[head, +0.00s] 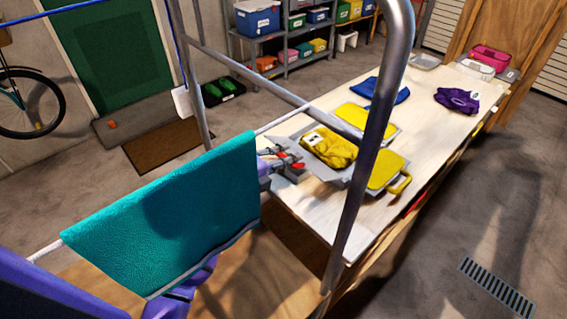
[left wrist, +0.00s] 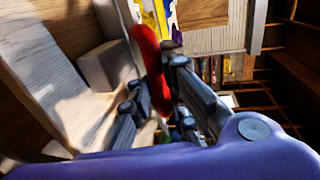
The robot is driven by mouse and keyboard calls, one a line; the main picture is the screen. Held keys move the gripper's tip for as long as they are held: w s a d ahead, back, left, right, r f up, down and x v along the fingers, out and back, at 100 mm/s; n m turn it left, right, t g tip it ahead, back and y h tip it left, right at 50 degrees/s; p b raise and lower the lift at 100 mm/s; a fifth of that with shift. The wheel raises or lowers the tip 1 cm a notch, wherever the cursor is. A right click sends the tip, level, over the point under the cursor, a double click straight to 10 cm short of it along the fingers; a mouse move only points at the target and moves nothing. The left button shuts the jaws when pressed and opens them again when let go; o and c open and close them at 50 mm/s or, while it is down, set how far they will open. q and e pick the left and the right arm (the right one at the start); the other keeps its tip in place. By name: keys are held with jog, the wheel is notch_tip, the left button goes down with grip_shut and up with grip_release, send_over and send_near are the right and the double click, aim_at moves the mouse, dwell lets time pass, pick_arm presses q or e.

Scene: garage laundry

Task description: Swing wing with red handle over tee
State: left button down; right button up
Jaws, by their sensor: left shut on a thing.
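The yellow tee (head: 328,148) lies bunched on the folding board, with a pale label on it. Yellow panels (head: 386,168) of the board lie to its right and behind it. A light grey panel (head: 322,176) shows at the tee's near side. My left gripper (head: 284,164) is at the board's left side, by the tee. The red handle (left wrist: 148,62) sits between its fingers in the left wrist view, and the gripper is shut on it. How far the wing is tilted is hard to tell. My right gripper is not in view.
A teal towel (head: 170,215) hangs on a rail in front, hiding much of my left arm. A metal frame tube (head: 368,150) crosses the view. Blue cloth (head: 380,91) and purple cloth (head: 457,101) lie farther along the table (head: 432,118).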

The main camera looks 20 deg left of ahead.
pick_arm(q)
jog(key=shift+w+d+r, duration=0.15)
jog(key=shift+d+r, duration=0.05)
jog(key=shift+r, duration=0.35)
jog(key=c, duration=2.2)
grip_release()
jog(key=o, duration=0.5)
jog(key=shift+s, duration=0.25)
jog(key=shift+w+a+f, duration=0.1)
jog(key=shift+s+a, duration=0.15)
jog(key=shift+s, duration=0.1)
jog(key=v, duration=1.1)
jog(key=shift+s, duration=0.25)
